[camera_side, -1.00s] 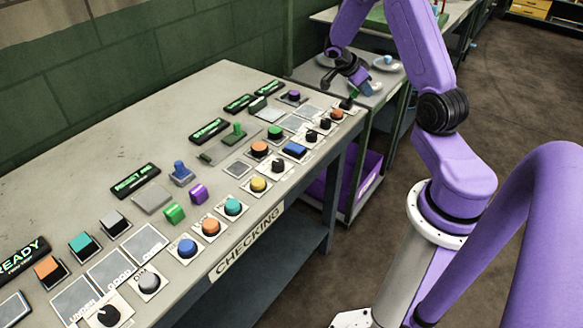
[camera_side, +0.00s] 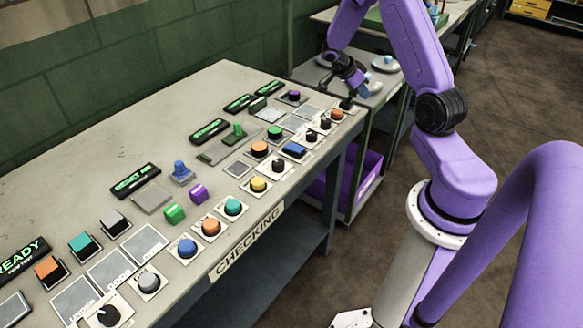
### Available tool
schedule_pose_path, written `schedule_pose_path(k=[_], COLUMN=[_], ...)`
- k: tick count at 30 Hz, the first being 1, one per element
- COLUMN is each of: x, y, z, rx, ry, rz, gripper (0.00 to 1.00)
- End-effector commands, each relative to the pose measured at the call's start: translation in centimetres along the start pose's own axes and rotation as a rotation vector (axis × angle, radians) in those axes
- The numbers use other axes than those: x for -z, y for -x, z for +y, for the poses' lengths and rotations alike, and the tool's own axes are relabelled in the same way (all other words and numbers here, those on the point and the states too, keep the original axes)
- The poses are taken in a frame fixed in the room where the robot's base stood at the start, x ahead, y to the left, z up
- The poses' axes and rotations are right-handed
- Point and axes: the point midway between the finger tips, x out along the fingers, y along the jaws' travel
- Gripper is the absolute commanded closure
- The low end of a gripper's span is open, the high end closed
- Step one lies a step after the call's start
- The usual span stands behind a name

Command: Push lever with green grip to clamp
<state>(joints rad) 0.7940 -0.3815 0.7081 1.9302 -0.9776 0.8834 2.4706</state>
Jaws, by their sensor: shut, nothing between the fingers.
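My gripper (camera_side: 353,84) is shut and empty at the far right end of the grey control bench. Another green upright handle (camera_side: 239,129) stands on a flat grey plate near the middle of the bench, well away from my gripper.
The bench (camera_side: 228,85) carries several buttons, knobs and lit signs. An orange button (camera_side: 337,114) and dark knobs (camera_side: 325,123) sit close to my gripper. A side table with white dishes (camera_side: 386,65) stands behind it. A purple bin (camera_side: 366,171) is below.

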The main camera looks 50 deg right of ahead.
Motion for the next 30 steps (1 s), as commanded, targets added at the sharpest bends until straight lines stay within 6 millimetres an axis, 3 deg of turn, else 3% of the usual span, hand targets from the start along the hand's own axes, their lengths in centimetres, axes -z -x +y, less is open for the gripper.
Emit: schedule_pose_path(k=[30], x=[-0.8], y=[0.7], z=[-1.8], rx=[0.002], ry=[-0.002], rz=[-0.001], gripper=[1.00])
